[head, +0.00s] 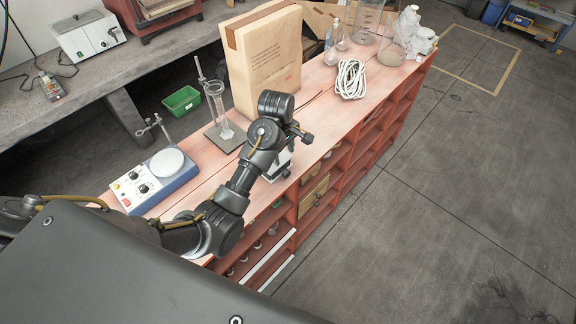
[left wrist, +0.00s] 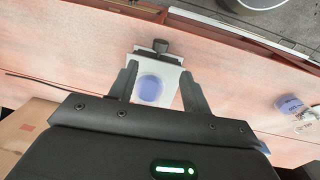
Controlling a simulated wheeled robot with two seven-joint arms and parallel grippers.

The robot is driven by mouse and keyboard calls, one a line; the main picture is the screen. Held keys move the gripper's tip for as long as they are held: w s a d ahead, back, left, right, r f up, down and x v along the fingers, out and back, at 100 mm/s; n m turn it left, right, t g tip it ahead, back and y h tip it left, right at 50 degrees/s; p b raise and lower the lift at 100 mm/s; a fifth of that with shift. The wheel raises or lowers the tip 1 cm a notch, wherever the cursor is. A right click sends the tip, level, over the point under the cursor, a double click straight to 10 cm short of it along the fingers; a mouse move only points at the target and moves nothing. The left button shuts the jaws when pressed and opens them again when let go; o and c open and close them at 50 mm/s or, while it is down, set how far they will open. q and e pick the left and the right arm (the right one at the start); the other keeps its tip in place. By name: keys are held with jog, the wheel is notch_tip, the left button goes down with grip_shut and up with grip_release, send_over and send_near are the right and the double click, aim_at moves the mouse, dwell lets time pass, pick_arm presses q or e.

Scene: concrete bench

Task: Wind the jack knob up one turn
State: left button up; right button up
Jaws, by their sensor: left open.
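The jack (left wrist: 142,70) shows in the left wrist view as a small pale plate with a blue oval on top. Its dark knob (left wrist: 160,46) sticks out at the plate's far edge. My left gripper (left wrist: 158,82) is open, with one finger on each side of the plate in this view. The fingertips stop short of the knob, and I cannot tell their height above the plate. In the head view the jack's white side (head: 281,164) shows below my wrist, which hides most of it. My right gripper is in neither view.
A tall cardboard box (head: 268,62) and a stand with a glass cylinder (head: 216,108) are behind my left arm. A hotplate (head: 152,182) is to the left. Coiled white rope (head: 351,79) and glassware (head: 391,55) lie toward the far right. The bench's front edge is close to the jack.

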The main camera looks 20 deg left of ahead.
aim_at(286, 171)
pick_arm(q)
jog(key=f, duration=0.3)
jog(key=shift+s+d+f, duration=0.1)
jog(key=shift+d, duration=0.15)
jog(key=f, duration=0.3)
jog(key=w+f+p, duration=0.1)
jog(key=f, duration=0.1)
jog(key=shift+f, duration=1.2)
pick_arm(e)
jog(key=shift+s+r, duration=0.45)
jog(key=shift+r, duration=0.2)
pick_arm(q)
jog(key=shift+c, duration=0.2)
